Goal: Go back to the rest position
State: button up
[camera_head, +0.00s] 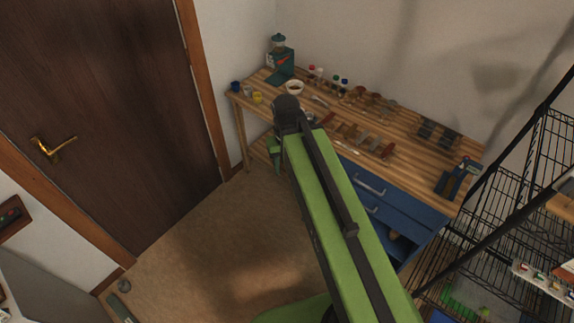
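My green arm reaches up from the lower right of the head view toward the workbench, with a dark rounded joint at its far end. My gripper's fingers cannot be made out; they are hidden behind or below the arm's end. I cannot see anything held. The wooden workbench (410,158) stands against the back wall, with blue drawers (385,205) under its right part. The arm's end overlaps the bench's front edge in the picture; I cannot tell how far apart they are.
A brown door (95,110) with a brass handle is at left. Small jars, a white bowl (294,87) and tools lie on the bench. A black wire shelf (535,165) stands at right. The floor (190,240) left of my arm is mostly clear.

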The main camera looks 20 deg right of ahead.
jog(key=shift+f, duration=0.1)
notch_tip(320, 180, down, 6)
jog(key=b, duration=0.6)
jog(key=shift+w, duration=0.1)
jog(key=shift+c, duration=0.8)
